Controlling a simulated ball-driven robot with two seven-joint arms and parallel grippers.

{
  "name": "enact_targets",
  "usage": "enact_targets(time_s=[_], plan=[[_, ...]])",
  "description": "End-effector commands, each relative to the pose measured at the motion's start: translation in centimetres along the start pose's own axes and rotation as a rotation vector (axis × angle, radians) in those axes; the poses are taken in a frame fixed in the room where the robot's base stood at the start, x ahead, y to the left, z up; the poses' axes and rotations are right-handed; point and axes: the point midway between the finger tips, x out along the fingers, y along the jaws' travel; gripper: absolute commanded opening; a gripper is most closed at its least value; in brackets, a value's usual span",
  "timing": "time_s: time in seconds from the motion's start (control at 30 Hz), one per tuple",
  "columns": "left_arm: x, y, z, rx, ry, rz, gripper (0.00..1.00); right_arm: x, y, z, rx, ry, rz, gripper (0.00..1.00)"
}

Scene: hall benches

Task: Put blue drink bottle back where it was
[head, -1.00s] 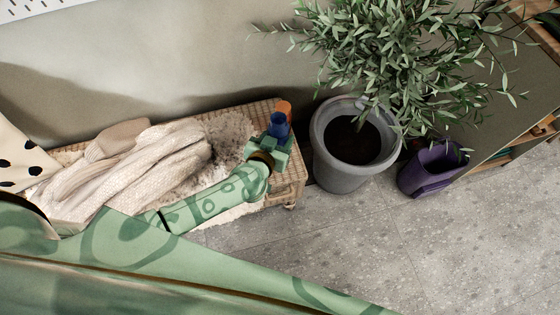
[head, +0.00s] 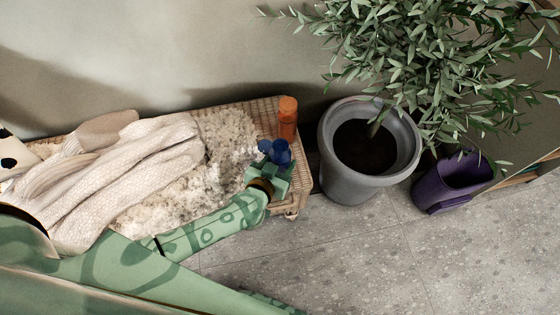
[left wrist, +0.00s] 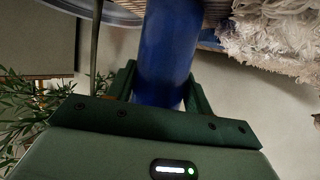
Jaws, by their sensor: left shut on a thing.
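The blue drink bottle (head: 281,153) is at the right end of the wicker bench (head: 298,193), held in my left gripper (head: 270,172). In the left wrist view the blue bottle (left wrist: 168,50) stands between the two dark green fingers of my left gripper (left wrist: 161,78), which are shut on it. The head view looks steeply down, so I cannot tell whether the bottle touches the bench. A small second blue shape (head: 264,145) shows just left of the bottle; I cannot tell what it is. My right gripper is not in view.
An orange bottle (head: 288,118) stands at the bench's back right corner. A shaggy cream throw (head: 228,135) and a knitted blanket (head: 130,170) cover much of the bench. A grey plant pot (head: 345,185) and a purple bin (head: 436,192) stand to the right. The front floor is clear.

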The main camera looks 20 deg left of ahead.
Motion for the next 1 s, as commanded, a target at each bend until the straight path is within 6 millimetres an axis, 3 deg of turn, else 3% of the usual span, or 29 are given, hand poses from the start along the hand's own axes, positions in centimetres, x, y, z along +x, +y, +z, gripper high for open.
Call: enact_targets(time_s=[0.1, 0.13, 0.2, 0.63, 0.8, 1.0], plan=[[0.2, 0.0, 0.4, 0.002, -0.001, 0.0, 0.21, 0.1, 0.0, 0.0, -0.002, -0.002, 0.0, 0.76], [0.1, 0.0, 0.3, 0.002, -0.001, 0.0, 0.59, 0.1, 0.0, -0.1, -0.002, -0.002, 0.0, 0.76], [0.1, 0.0, 0.3, 0.001, 0.0, 0.0, 0.73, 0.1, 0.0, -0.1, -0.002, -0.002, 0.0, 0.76], [0.1, 0.0, 0.9, -0.002, -0.005, 0.0, 0.73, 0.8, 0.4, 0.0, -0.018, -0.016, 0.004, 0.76], [-4.7, 0.1, -0.7, 0.004, 0.006, 0.0, 0.73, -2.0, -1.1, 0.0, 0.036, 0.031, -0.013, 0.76], [-10.4, 0.1, -0.2, 0.002, 0.003, 0.0, 0.73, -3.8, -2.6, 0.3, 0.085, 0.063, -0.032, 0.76]])
